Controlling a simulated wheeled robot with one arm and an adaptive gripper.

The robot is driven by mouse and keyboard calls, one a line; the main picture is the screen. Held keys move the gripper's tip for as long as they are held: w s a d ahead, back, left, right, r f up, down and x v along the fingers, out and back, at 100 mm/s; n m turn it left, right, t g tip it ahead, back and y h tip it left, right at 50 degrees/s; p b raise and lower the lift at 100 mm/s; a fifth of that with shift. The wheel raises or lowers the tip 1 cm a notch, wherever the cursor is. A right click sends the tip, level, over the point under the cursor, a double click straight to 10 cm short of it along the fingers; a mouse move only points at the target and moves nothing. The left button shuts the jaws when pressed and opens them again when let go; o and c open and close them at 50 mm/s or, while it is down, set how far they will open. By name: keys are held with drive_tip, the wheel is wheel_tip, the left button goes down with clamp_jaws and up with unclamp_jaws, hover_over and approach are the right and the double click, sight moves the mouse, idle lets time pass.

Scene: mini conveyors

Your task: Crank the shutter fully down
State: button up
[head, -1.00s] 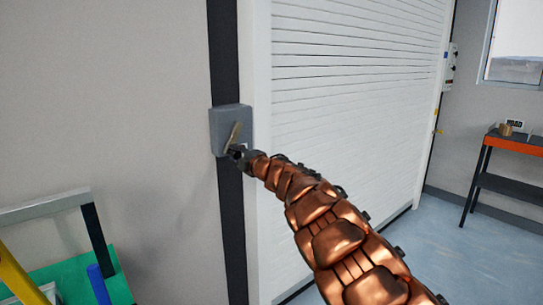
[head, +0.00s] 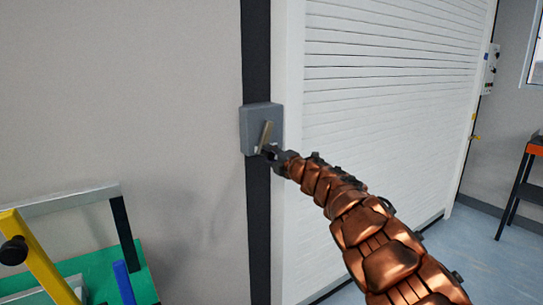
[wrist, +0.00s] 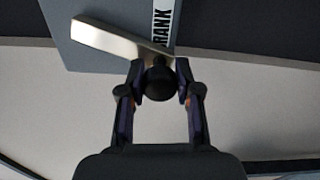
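The white slatted shutter (head: 390,110) fills the upper right of the head view. Its slats reach down close to the floor, where a dark strip shows; my arm hides part of its lower edge. A grey crank box (head: 249,122) is mounted on the dark post left of the shutter. Its metal crank lever (head: 266,133) slants, with its lower end at my gripper (head: 271,153). In the wrist view, the fingers of my gripper (wrist: 160,82) are closed around the crank's black round knob (wrist: 160,85), one on each side. The lever (wrist: 110,38) runs up-left from the knob.
A green-topped bench (head: 95,268) with a grey frame, a yellow bar (head: 35,262) and a blue post stands at lower left. An orange-edged table (head: 535,150) is at the far right. Open floor (head: 470,240) lies right of my arm.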

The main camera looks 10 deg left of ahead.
drive_tip(key=o, duration=0.4)
drive_tip(key=v, duration=1.2)
idle(0.6)
